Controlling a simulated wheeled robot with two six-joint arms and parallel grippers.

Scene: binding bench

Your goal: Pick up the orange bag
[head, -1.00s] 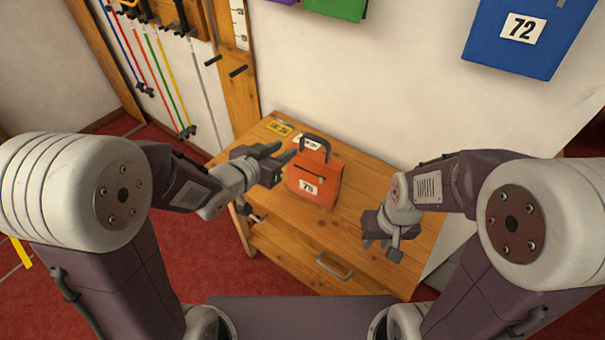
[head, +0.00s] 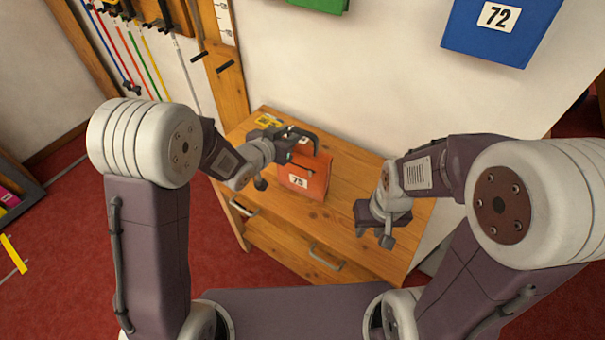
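The orange bag (head: 306,182) stands upright on the wooden bench (head: 352,185). It has a dark arched handle on top and a white label reading 75 on its front. My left gripper (head: 301,146) is at the bag's handle, from the left. Its dark fingers overlap the dark handle, so I cannot tell whether they are around it or closed on it. My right gripper (head: 374,236) is open and empty, pointing down above the right front part of the bench, apart from the bag.
Below the bench top are drawers with metal handles (head: 326,258). A yellow label (head: 268,121) lies at the back left of the bench. A blue bag numbered 72 (head: 499,44) and a green one (head: 322,4) hang on the wall. Bare bench lies between bag and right gripper.

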